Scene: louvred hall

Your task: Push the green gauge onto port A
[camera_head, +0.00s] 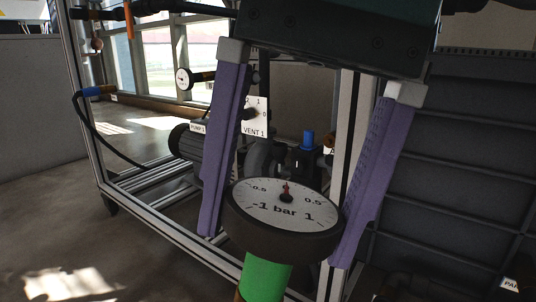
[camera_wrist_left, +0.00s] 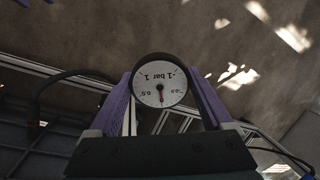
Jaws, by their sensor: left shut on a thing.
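The green gauge (camera_head: 285,215) has a round white dial marked in bar, a dark rim and a green stem below. My left gripper (camera_head: 275,245) is shut on it, one purple finger on each side of the rim. In the left wrist view the dial (camera_wrist_left: 160,86) sits between the same fingers. The gauge is held in the air in front of the frame. A small white label (camera_head: 329,151) with part of an "A" shows behind the right finger. Port A itself I cannot make out clearly. Two purple finger ends (camera_wrist_left: 62,77) of my right gripper show apart at the left edge of the wrist view.
An aluminium frame (camera_head: 85,110) carries a pump (camera_head: 187,142), a VENT 1 plate (camera_head: 255,118), a blue-topped fitting (camera_head: 308,140) and another gauge (camera_head: 183,79). A black hose with a blue end (camera_head: 98,91) hangs at the left. Dark louvred panels (camera_head: 470,150) stand at the right. The floor at front left is clear.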

